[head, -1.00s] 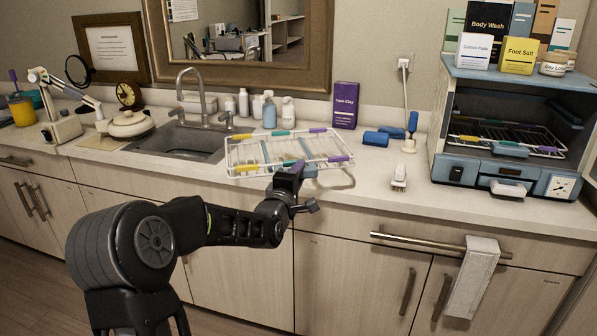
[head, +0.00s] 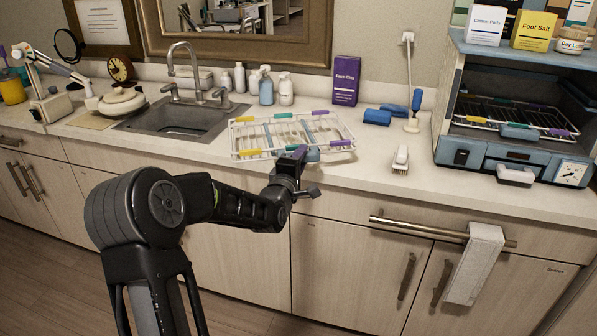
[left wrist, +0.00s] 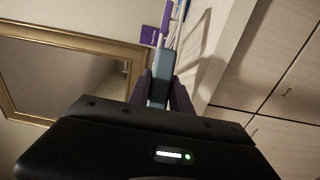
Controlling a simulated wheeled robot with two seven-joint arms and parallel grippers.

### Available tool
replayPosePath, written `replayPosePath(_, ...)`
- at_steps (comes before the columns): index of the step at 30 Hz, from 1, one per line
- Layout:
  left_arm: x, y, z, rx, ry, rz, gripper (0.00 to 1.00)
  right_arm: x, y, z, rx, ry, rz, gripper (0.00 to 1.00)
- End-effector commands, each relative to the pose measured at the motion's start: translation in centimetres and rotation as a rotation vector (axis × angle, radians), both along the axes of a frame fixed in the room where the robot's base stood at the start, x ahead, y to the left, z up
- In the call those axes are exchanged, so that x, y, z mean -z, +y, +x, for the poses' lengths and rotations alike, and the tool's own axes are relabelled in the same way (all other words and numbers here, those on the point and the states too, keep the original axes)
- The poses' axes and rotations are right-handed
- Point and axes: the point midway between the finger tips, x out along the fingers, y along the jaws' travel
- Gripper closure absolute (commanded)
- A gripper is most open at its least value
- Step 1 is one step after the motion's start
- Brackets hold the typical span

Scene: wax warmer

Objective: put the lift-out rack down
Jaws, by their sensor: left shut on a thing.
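The lift-out rack (head: 262,137) is a white wire rack with yellow, teal and purple clips and a blue-grey handle at its near side. It is at the counter's front edge, right of the sink; I cannot tell whether it touches the counter. My left gripper (head: 294,160) is shut on its handle. In the left wrist view the handle (left wrist: 159,82) sits between the dark fingers (left wrist: 160,92), and the rack beyond is mostly hidden. My right gripper is not in view.
The sink (head: 185,122) is left of the rack, with bottles (head: 266,90) behind it. A purple Face Clay box (head: 346,80), blue blocks (head: 377,117) and a white brush (head: 401,159) are to the right. A blue cabinet warmer (head: 470,147) with another rack (head: 510,118) stands far right.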

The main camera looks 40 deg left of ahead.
Motion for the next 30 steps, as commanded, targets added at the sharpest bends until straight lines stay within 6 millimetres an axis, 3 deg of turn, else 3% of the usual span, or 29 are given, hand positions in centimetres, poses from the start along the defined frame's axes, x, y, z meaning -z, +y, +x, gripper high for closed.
replayPosePath(4,1.8,0.0,0.0,0.001,-0.002,0.001,1.00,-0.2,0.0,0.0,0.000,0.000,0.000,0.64)
replayPosePath(14,2.1,0.0,0.0,0.000,-0.003,0.002,1.00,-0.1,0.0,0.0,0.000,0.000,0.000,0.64)
replayPosePath(23,5.6,0.0,0.0,0.000,-0.002,0.001,1.00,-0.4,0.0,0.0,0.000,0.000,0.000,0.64)
replayPosePath(30,5.7,0.0,0.0,0.000,-0.004,0.003,1.00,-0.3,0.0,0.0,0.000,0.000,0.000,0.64)
